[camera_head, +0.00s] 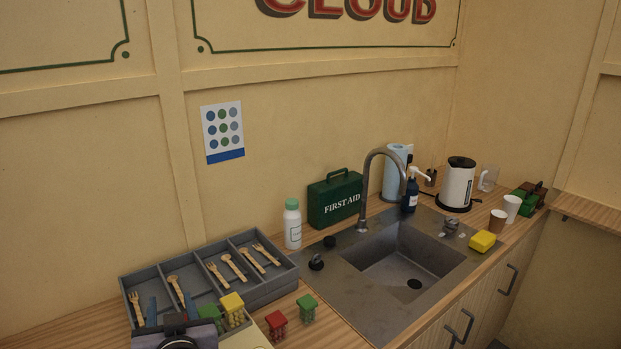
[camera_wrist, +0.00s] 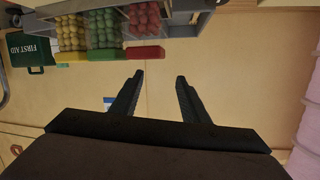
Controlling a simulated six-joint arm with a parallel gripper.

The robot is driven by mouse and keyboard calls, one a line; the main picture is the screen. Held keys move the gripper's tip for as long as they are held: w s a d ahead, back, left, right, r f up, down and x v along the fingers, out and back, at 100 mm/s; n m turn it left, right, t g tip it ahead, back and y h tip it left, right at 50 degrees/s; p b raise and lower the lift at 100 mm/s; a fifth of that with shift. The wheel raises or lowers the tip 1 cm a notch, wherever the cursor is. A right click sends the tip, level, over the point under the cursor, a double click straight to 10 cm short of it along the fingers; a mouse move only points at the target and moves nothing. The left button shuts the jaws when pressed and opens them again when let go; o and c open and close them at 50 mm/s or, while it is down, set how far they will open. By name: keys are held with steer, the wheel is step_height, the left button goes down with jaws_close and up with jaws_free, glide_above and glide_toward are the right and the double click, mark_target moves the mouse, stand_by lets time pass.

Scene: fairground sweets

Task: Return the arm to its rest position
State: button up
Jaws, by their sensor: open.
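My gripper (camera_wrist: 159,78) shows in the wrist view with its two dark fingers spread apart and nothing between them. Beyond the fingertips, at the top of that view, is a row of compartments holding yellow balls (camera_wrist: 71,34), green balls (camera_wrist: 103,30) and red balls (camera_wrist: 144,20). The fingers appear apart from them. In the head view a dark piece with a round black part (camera_head: 180,340) is cut off by the bottom edge; I cannot tell whether it is part of my arm. My gripper's fingers cannot be made out there.
A grey cutlery tray (camera_head: 268,291) holds wooden forks and spoons. Small tubs with red (camera_head: 276,320) and green (camera_head: 307,303) lids stand beside it. A bottle (camera_head: 292,226), first-aid case (camera_head: 335,200), sink (camera_head: 405,258) and kettle (camera_head: 458,184) line the counter. Something pink (camera_wrist: 308,130) edges the wrist view.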

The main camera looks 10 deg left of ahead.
steer(key=w+d+h, duration=0.1)
steer(key=w+d, duration=0.2)
steer(key=d, duration=0.5)
steer(key=w+d+g+h, duration=0.1)
steer(key=w+d, duration=0.2)
steer(key=d, duration=0.5)
steer(key=w+d+h, duration=0.1)
steer(key=w+d, duration=0.2)
steer(key=d, duration=0.5)
steer(key=s+d+f+m+g+h+p, duration=0.1)
steer(key=s+d+f+g+h, duration=0.1)
steer(key=s+d+f+g, duration=0.3)
steer(key=s+d+f+m+h+p, duration=0.1)
steer(key=s+d+f+p, duration=0.15)
steer(key=d, duration=0.55)
steer(key=s+d+f+m+g+h+p, duration=0.1)
steer(key=s+d+f+g, duration=0.1)
steer(key=s+d, duration=0.4)
steer(key=s+d+f+m+g+h, duration=0.1)
steer(key=s+d+g, duration=0.3)
steer(key=s, duration=0.5)
steer(key=shift+d+f+m+h+p, duration=0.45)
steer(key=shift+d+f, duration=0.3)
steer(key=shift+d, duration=0.2)
